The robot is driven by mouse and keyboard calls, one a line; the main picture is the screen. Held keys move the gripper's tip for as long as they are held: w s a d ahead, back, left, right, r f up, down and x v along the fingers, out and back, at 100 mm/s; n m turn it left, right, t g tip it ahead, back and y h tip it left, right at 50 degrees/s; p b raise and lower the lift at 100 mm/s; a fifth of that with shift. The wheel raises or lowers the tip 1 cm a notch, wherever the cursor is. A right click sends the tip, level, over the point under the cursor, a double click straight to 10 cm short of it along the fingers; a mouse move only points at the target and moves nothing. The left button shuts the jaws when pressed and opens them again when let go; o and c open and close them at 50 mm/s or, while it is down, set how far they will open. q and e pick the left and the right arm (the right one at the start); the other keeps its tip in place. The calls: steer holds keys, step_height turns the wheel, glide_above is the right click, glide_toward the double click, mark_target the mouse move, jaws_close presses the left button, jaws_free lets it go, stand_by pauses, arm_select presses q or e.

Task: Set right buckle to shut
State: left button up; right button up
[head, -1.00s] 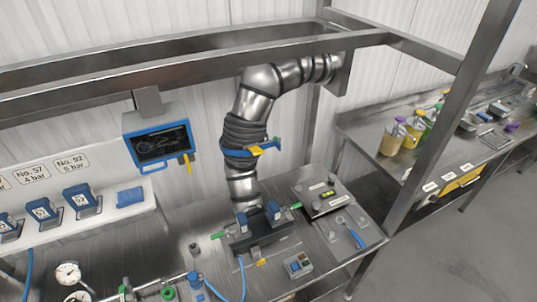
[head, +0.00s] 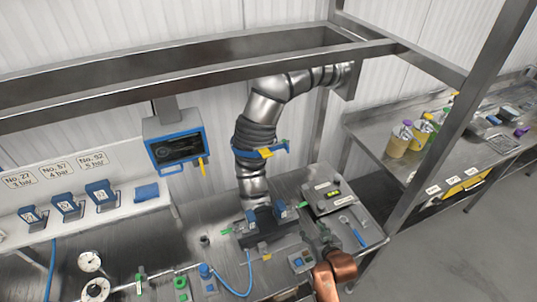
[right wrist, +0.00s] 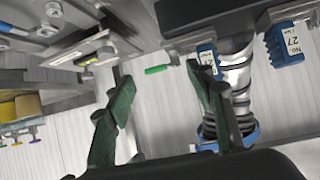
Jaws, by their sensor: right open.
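A dark block (head: 268,237) at the foot of the metal pipe (head: 256,190) carries two blue labelled blocks, the right one (head: 280,209) and the left one (head: 250,216). A green handle (head: 301,205) sticks out on its right side, apparently the right buckle; another green handle (head: 229,231) is on the left. The right green handle (right wrist: 158,69) also shows in the right wrist view, between and beyond the fingertips. My right gripper (head: 318,230) is open and empty, to the lower right of that handle and apart from it. The left gripper is not in view.
A panel box (head: 324,196) and a blue-handled tool (head: 354,231) lie close to the right gripper. A small button box (head: 301,261) stands in front. A blue hose (head: 233,290) runs along the bench. A steel post (head: 440,130) rises at the right.

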steer(key=w+a+r+t+y, duration=0.25)
steer(key=w+a+r, duration=0.4)
steer(key=r, duration=0.35)
steer(key=n+t+y+p, duration=0.1)
steer(key=n+t, duration=0.1)
steer(key=t, duration=0.1)
glide_toward(269, 156)
steer(key=x, duration=0.4)
steer(key=p+x, duration=0.1)
steer(key=x, duration=0.5)
steer(key=shift+w+a+p, duration=0.15)
steer(key=shift+w+p, duration=0.2)
steer(key=shift+p, duration=0.05)
jaws_close()
